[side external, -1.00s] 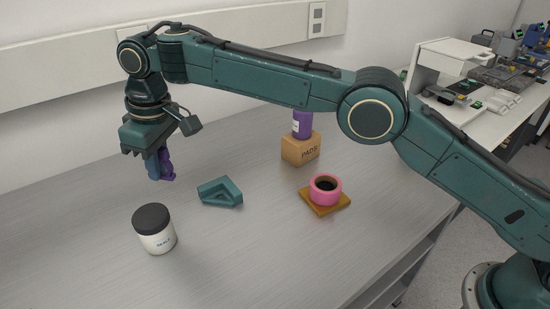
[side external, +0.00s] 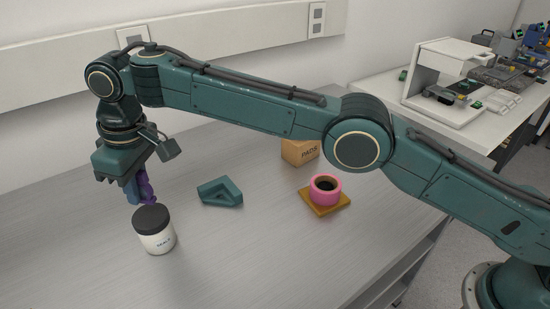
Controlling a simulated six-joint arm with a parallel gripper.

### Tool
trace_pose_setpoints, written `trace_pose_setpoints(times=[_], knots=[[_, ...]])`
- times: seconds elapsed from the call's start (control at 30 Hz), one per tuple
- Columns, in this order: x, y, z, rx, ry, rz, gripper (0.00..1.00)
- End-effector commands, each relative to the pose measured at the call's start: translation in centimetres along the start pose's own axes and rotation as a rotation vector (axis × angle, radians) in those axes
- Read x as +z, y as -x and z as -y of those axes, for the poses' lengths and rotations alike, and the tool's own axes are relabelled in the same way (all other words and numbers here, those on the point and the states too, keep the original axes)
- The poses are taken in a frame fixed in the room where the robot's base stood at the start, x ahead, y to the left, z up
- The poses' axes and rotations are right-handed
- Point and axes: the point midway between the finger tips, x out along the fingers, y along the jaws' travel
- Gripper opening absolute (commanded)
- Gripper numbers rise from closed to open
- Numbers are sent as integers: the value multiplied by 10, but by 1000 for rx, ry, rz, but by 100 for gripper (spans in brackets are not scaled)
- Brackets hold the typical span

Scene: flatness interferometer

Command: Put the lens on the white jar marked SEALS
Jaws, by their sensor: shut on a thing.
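The white jar marked SEALS (side external: 158,241) stands upright on the bench at the lower left, with a dark lid on top. My gripper (side external: 139,190) points down just above and slightly left of the lid in the picture. It is shut on a small purple thing, which I take for the lens (side external: 147,187). The fingers partly hide the lens. Its lower end shows close to the lid's back edge, and I cannot tell the exact gap in depth.
A teal angular block (side external: 220,191) lies right of the jar. A pink ring (side external: 325,190) sits on an orange-brown square base (side external: 339,204). A cardboard box marked PADS (side external: 299,152) stands behind, partly under my arm's line. The front bench is clear.

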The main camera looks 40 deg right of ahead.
Motion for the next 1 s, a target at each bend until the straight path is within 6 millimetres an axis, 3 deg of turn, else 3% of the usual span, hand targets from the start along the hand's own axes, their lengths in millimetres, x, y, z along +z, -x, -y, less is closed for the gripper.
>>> trace_pose_setpoints(times=[0.5, 1.0], knots=[[6, -36, -1, 2, -1, 0, 0], [6, -40, -1, 2, 0, -1, 0]])
